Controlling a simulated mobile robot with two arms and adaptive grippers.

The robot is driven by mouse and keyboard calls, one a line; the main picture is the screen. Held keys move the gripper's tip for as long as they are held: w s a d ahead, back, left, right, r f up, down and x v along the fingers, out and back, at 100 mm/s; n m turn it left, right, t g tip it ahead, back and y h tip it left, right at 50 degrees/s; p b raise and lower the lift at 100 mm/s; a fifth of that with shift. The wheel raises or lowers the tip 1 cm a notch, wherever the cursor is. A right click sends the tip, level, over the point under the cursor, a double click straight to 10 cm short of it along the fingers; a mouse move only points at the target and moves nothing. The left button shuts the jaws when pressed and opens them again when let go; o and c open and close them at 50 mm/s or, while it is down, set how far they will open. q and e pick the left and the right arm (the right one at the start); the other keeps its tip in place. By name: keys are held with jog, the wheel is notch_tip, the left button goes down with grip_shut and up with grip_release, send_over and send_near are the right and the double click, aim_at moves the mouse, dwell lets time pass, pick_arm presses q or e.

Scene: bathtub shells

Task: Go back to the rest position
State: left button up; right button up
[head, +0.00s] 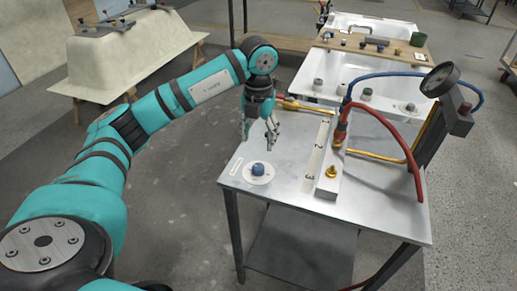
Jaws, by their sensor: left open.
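My left gripper (258,134) hangs pointing down above the left back part of the metal table (285,189). Its fingers are apart, and I see nothing between them. The teal left arm comes in from the left side of the head view. A small blue knob-like part (258,169) sits on a round white base on the table, below and in front of the gripper, apart from it. My right gripper does not show.
A numbered white rail (318,158) with brass fittings (331,172) stands on the table. Red (407,148) and blue hoses run beside a pressure gauge (440,79) at right. White tubs (343,72) stand behind, a beige shell (125,55) at back left. Floor at left is clear.

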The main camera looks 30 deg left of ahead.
pick_arm(q)
jog(key=shift+r, duration=0.55)
